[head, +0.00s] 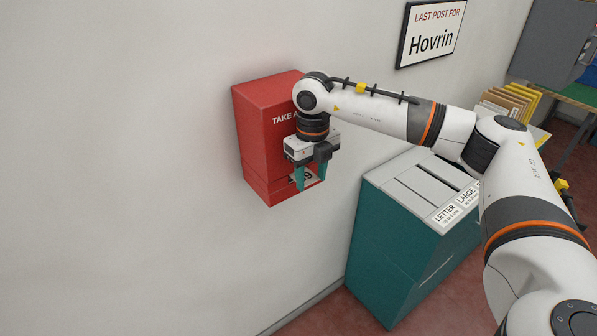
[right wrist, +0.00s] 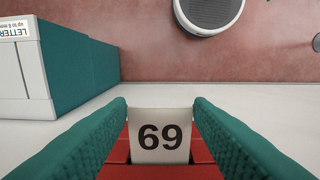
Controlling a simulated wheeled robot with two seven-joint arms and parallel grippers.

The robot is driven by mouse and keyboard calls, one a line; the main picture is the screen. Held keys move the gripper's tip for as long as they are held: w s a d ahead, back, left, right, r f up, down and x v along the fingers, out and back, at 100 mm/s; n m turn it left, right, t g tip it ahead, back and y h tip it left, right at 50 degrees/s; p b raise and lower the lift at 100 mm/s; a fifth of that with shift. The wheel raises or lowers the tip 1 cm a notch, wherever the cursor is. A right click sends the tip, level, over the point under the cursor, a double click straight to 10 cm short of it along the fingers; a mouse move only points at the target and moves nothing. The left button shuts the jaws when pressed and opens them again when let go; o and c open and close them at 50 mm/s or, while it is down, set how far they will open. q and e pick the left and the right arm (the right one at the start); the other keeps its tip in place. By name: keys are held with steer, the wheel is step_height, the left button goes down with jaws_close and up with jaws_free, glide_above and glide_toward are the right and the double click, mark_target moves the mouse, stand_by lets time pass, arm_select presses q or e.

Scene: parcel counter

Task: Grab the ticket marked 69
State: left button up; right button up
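The ticket marked 69 (right wrist: 160,136) is a pale slip with black digits. It sticks out of the red dispenser (head: 262,150) on the wall, whose front reads "TAKE A", the rest hidden by my arm. In the head view the ticket (head: 306,177) is partly covered by my fingers. My right gripper (head: 311,183) points down in front of the dispenser. Its green fingers are apart, one on each side of the ticket; I cannot tell whether they touch its edges. My left gripper is not in view.
A teal cabinet (head: 372,250) with LETTER and LARGE slots stands right of the dispenser, below my right arm. A framed "Last post for Hovrin" sign (head: 431,32) hangs above. Yellow folders (head: 512,104) stand at the right. The wall to the left is bare.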

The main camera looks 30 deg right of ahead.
steer(key=c, duration=0.5)
